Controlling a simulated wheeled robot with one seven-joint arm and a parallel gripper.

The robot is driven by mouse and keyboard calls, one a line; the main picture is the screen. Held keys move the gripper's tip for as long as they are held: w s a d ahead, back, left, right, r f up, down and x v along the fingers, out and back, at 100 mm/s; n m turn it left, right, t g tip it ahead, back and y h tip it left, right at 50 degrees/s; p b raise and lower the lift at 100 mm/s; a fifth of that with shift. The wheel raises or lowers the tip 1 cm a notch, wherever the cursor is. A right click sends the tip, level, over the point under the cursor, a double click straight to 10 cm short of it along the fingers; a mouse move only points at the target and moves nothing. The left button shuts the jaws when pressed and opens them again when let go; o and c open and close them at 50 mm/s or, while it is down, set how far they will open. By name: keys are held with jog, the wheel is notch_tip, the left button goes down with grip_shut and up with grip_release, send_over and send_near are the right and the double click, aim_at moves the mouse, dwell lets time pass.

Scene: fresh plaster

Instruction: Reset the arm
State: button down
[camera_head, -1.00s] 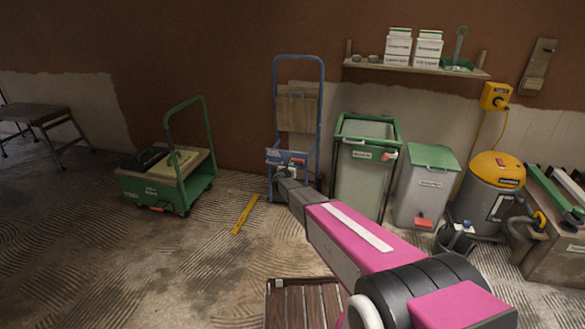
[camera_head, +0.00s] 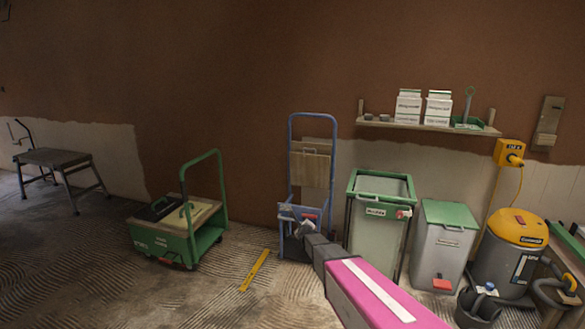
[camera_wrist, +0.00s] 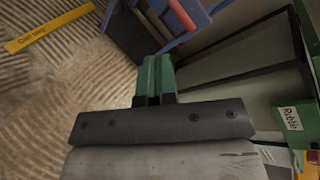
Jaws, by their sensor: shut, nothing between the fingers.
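My arm, with a pink and white link, reaches forward from the lower right in the head view. My gripper (camera_wrist: 154,72) shows in the wrist view as a dark bar with two green fingers close together, shut and empty. In the head view my gripper (camera_head: 303,227) is small, in front of the blue hand truck (camera_head: 291,165). The hand truck's lower part also shows at the top of the wrist view (camera_wrist: 195,40). I cannot tell from the frames whether the fingers touch it.
A green-framed rubble bin (camera_head: 378,225) and a grey bin with green lid (camera_head: 440,250) stand right of the hand truck. A yellow vacuum (camera_head: 518,228) is farther right.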

jog(key=s+d+r+n+g, duration=0.1)
jog(key=s+d+n+g, duration=0.3)
jog(key=s+n, duration=0.4)
jog(key=s+d+r+n+g+h, duration=0.1)
jog(key=s+d+n+g, duration=0.4)
jog(key=s, duration=1.4)
jog(key=s+d+r+n+g, duration=0.1)
jog(key=s+d+n+g, duration=0.3)
jog(key=s+n, duration=0.8)
jog(key=shift+s+d+r+g, duration=0.4)
jog(key=shift+s+g, duration=0.2)
jog(key=shift+s, duration=0.35)
